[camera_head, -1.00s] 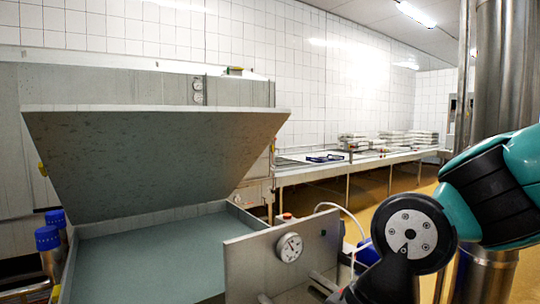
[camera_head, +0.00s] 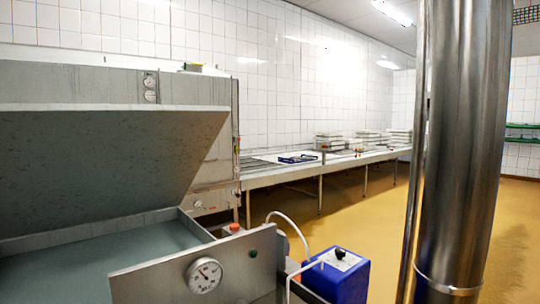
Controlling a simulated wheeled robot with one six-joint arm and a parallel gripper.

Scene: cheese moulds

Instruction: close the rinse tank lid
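The rinse tank lid (camera_head: 95,155) is a grey speckled panel at the left, tilted up and open. Its underside faces me. Below it the rinse tank (camera_head: 145,228) shows its metal rim and blue-green water (camera_head: 110,262). The lid's left part is cut off by the picture edge. A plate with a round dial gauge (camera_head: 205,275) stands at the tank's near side. My gripper and arm are out of view.
A blue box (camera_head: 338,275) with a black knob and pale hoses stands right of the gauge plate. A long metal table (camera_head: 285,174) runs along the tiled wall. A steel column (camera_head: 465,150) rises at the right. Yellow floor (camera_head: 375,212) lies open between.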

